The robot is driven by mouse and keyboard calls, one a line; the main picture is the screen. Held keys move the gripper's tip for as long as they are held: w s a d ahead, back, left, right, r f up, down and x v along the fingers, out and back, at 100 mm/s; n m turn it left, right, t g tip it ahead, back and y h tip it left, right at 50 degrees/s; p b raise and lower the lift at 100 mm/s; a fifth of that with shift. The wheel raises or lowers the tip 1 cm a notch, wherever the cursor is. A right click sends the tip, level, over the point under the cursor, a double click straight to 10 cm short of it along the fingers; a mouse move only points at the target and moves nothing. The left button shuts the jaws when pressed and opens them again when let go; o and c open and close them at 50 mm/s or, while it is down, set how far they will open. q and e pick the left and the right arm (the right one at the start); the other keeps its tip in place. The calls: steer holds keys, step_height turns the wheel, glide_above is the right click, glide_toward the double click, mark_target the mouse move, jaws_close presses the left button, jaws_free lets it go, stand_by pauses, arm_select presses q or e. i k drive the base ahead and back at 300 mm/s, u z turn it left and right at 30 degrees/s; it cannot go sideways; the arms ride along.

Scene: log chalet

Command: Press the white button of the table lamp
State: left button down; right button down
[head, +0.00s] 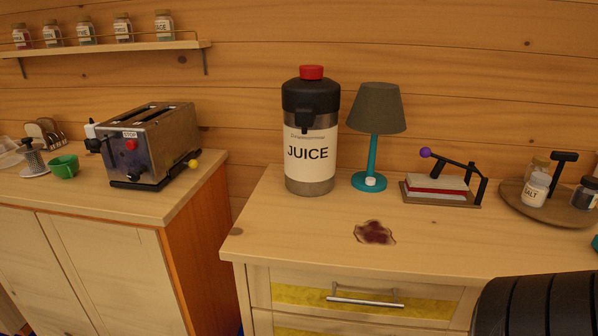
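The table lamp (374,130) stands upright on the right-hand cabinet top. It has a dark grey shade and a teal stem and round base. The white button (370,181) sits on the front of the lamp's base and is in clear view. Neither gripper shows in the head view. A black ribbed part at the bottom right corner looks like part of my own body.
A juice dispenser (310,140) stands close left of the lamp, and a small press (440,188) with a purple knob is to its right. A dark red stain (375,232) lies in front. Farther left, a toaster (150,143) stands on another cabinet across a gap.

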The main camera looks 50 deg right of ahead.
mark_target(369, 181)
steer(key=u, duration=0.05)
steer(key=k, duration=0.8)
steer(key=z, duration=0.8)
